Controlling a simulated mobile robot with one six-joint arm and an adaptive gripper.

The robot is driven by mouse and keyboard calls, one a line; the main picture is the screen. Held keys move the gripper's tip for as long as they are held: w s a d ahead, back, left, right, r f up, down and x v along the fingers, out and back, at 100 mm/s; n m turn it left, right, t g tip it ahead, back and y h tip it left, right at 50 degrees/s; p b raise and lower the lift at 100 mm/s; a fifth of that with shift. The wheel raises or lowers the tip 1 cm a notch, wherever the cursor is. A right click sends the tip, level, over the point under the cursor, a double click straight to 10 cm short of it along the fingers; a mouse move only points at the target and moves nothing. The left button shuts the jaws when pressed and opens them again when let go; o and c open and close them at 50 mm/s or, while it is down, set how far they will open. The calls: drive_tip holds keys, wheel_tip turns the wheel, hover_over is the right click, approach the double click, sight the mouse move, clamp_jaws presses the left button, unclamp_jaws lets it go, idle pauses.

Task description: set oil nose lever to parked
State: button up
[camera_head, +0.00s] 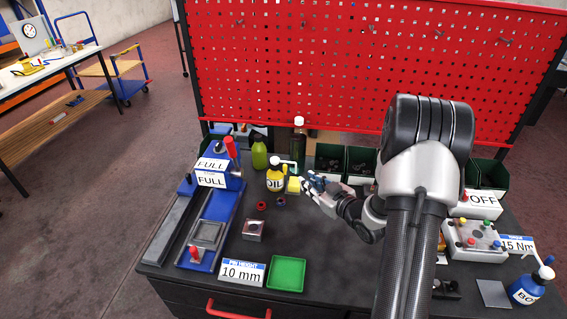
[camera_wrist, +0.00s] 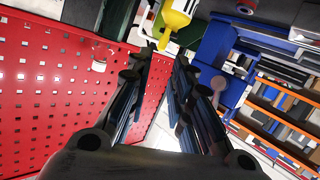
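The yellow oil bottle (camera_head: 275,180) with a white OIL label stands on the dark table, with a pale spout or lever part at its top that is too small to make out. A yellow block (camera_head: 293,185) is beside it. My gripper (camera_head: 309,184) is just right of the bottle and block, pointing left. In the wrist view my gripper (camera_wrist: 162,62) is open, with nothing between its fingers. A yellow and white object (camera_wrist: 177,18), which looks like the oil bottle, shows beyond the fingertips at the top. I cannot tell the lever's position.
A tall dark bottle (camera_head: 299,146) and a green bottle (camera_head: 260,153) stand behind. Green bins (camera_head: 361,160) line the back under the red pegboard (camera_head: 350,60). A blue press fixture (camera_head: 212,215) is left; a green tray (camera_head: 287,272) is in front.

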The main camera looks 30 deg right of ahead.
sight(286, 169)
drive_tip(key=s+d+f+m+t+y, duration=0.1)
drive_tip(key=s+f+t, duration=0.2)
drive_tip(key=s+f, duration=0.15)
drive_tip(key=shift+y, duration=0.3)
drive_tip(key=w+a+b, duration=0.1)
drive_tip(key=w, duration=0.4)
drive_tip(key=w+a, duration=0.1)
drive_tip(key=w, duration=0.5)
drive_tip(key=w+b, duration=0.1)
drive_tip(key=w, duration=0.5)
drive_tip(key=shift+a+r+b, duration=0.3)
drive_tip(key=shift+a+b, duration=0.05)
drive_tip(key=shift+a, duration=0.05)
clamp_jaws()
